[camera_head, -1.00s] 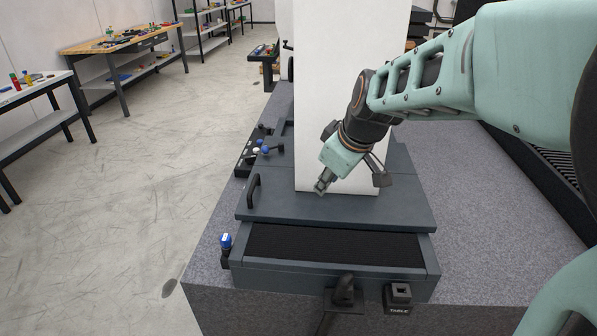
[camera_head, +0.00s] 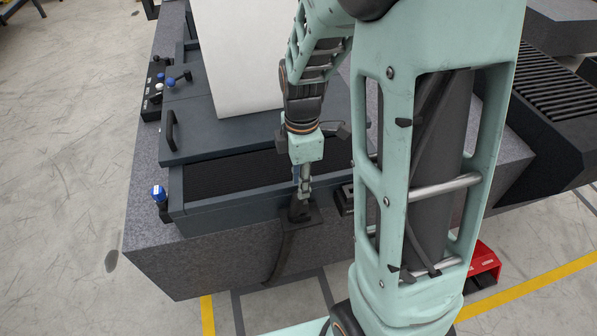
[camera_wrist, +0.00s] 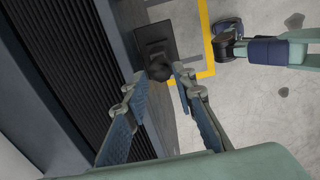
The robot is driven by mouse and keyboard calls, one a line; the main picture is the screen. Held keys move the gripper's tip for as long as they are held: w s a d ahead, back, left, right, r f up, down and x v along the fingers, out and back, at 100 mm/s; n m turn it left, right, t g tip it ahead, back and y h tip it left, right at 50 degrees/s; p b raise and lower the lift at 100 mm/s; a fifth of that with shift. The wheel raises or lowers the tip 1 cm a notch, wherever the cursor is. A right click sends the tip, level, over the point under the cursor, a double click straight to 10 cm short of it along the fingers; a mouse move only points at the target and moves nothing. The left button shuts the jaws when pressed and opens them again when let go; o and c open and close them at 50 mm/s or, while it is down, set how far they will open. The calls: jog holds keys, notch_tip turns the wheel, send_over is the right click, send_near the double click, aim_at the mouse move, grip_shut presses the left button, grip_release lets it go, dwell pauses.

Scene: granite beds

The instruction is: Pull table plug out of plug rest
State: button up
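The table plug (camera_head: 297,213) is black and sits at the plug rest, a dark bracket plate (camera_head: 314,215) on the front of the granite bed. A dark cable hangs from the plug down the front face. My gripper (camera_head: 304,194) points down right at the plug in the head view. In the wrist view the plug (camera_wrist: 158,69) lies between my two fingertips (camera_wrist: 158,76), with the rest's square plate (camera_wrist: 154,38) beyond it. The fingers stand apart on either side of it; whether they touch it cannot be told. The plug's lower part is hidden.
A dark drawer-like housing (camera_head: 235,204) with a black inset lies behind the plug. A black block (camera_head: 347,197) is close to its right, partly hidden by my arm. A blue-topped knob (camera_head: 158,194) stands at the left corner. A red object (camera_head: 484,266) is on the floor at right.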

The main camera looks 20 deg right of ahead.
aim_at(301, 201)
notch_tip(301, 201, down, 8)
jog(key=shift+f+b, duration=0.1)
jog(key=shift+b, duration=0.25)
grip_shut()
jog(key=shift+r+p, duration=0.45)
jog(key=shift+r, duration=0.3)
jog(key=shift+r+p, duration=1.2)
jog(key=shift+r, duration=0.6)
